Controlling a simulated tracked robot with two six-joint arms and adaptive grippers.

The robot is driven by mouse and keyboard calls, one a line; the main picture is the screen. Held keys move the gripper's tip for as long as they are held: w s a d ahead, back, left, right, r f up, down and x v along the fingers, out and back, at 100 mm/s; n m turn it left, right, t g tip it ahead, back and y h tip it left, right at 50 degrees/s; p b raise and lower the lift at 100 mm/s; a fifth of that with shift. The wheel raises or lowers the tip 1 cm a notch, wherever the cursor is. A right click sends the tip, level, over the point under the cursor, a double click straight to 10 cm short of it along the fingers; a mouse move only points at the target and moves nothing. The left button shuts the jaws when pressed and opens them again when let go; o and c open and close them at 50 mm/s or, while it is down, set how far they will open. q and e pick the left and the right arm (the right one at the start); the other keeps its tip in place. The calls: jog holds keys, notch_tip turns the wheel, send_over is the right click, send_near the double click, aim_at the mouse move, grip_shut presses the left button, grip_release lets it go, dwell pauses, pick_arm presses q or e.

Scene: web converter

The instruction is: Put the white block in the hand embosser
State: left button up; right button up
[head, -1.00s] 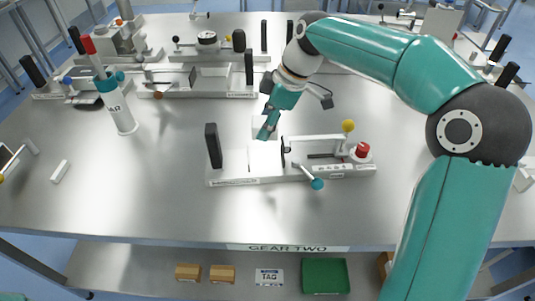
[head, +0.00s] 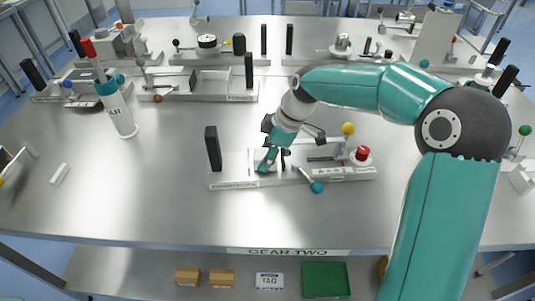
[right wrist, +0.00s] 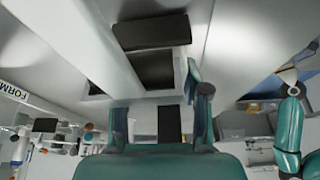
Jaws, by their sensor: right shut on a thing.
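The hand embosser, as I take it, is the pale machine (head: 232,181) at the table's middle, with a black post at its left, a lever, a yellow ball and a red knob. Its label is too small to read. My right gripper (head: 266,167) points down over the left-middle of its base. In the right wrist view, the right gripper (right wrist: 160,115) is shut on the white block (right wrist: 144,117), which shows pale between the fingers. In the head view the fingers largely hide the block, and I cannot tell whether it touches the base. My left gripper is out of view.
A bottle with a teal collar and red tip (head: 116,110) stands at left. A small white bar (head: 59,174) lies near it. Other machines line the back. A shelf below holds a green tray (head: 325,279) and small boxes. The table in front of the machine is clear.

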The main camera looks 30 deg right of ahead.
jog(key=shift+f, duration=0.2)
jog(key=o, duration=1.3)
jog(key=shift+r, duration=0.1)
jog(key=shift+r, duration=0.1)
jog(key=v, duration=1.2)
